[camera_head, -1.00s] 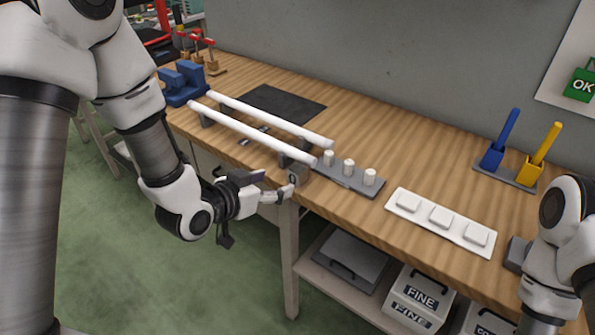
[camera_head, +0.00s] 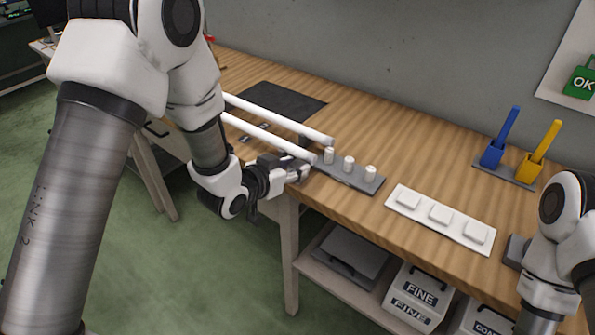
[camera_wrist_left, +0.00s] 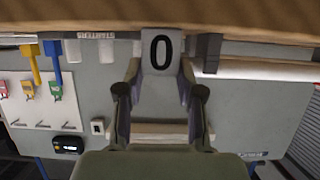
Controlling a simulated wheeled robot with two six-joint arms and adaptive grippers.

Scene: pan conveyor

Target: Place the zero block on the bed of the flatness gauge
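In the head view my left gripper (camera_head: 296,170) is at the table's front edge, by the near ends of two white rails and a grey plate (camera_head: 367,187) with three white posts. The block is mostly hidden there. Which of these is the gauge bed, I cannot tell for sure.
A white tray (camera_head: 397,207) with three square pads lies right of the grey plate. Blue (camera_head: 493,152) and yellow (camera_head: 531,168) holders stand behind it. A dark mat (camera_head: 285,100) lies behind the rails (camera_head: 262,137).

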